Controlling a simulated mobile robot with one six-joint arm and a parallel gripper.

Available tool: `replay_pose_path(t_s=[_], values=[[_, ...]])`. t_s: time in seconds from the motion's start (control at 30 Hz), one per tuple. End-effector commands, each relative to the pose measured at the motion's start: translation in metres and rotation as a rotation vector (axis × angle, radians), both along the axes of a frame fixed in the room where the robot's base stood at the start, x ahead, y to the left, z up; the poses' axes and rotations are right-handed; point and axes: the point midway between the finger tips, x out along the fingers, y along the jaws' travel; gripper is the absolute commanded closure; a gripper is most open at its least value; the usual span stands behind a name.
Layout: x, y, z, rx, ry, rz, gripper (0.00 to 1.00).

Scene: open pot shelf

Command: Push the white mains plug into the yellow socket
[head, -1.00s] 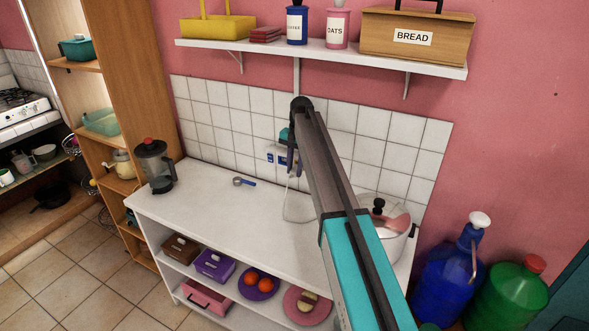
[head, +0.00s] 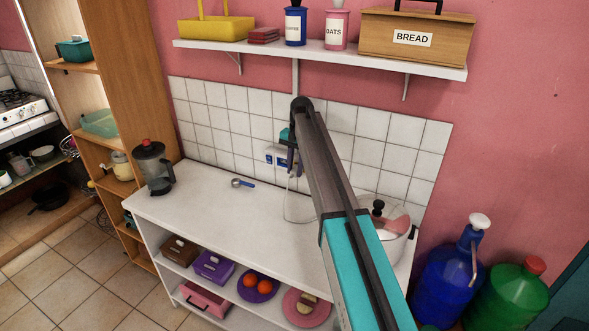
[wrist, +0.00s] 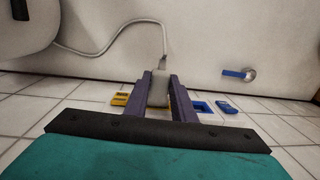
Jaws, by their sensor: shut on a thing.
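My gripper (wrist: 160,88) is shut on the white mains plug (wrist: 159,90), which sits between its two dark fingers in the wrist view. The plug's pale cable (wrist: 120,30) runs from it across the counter. Yellow socket parts (wrist: 120,99) show on the tiled wall just left of the fingers; the rest is hidden behind plug and fingers. I cannot tell whether the plug touches the socket. A blue socket (wrist: 203,107) is right of the fingers. In the head view my gripper (head: 292,160) is close to the wall and the arm hides the plug and yellow socket.
The white counter (head: 215,205) holds a blender (head: 152,168), a blue-handled strainer (head: 242,183) and a pot (head: 392,240) beside my arm. A shelf (head: 330,54) with canisters and a bread box (head: 412,38) overhangs the wall. The counter's middle is mostly clear.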

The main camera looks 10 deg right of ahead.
Motion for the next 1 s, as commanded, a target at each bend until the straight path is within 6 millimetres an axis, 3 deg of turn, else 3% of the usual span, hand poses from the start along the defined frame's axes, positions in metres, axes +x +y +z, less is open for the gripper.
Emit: replay_pose_path(t_s=[0.37, 0.4, 0.5, 0.7, 0.87, 1.0], values=[[0.0021, -0.0025, 0.0005, -0.002, -0.005, -0.001, 1.0], [0.0021, -0.0025, 0.0006, -0.002, -0.005, -0.001, 0.72], [0.0019, -0.0022, 0.0006, -0.001, -0.004, 0.0, 0.55], [0.0013, -0.0013, 0.0003, -0.001, -0.003, 0.0, 0.55], [0.0011, -0.0009, 0.0001, -0.001, -0.002, 0.001, 0.3], [0.001, -0.0005, 0.0001, -0.001, -0.002, 0.001, 0.3]])
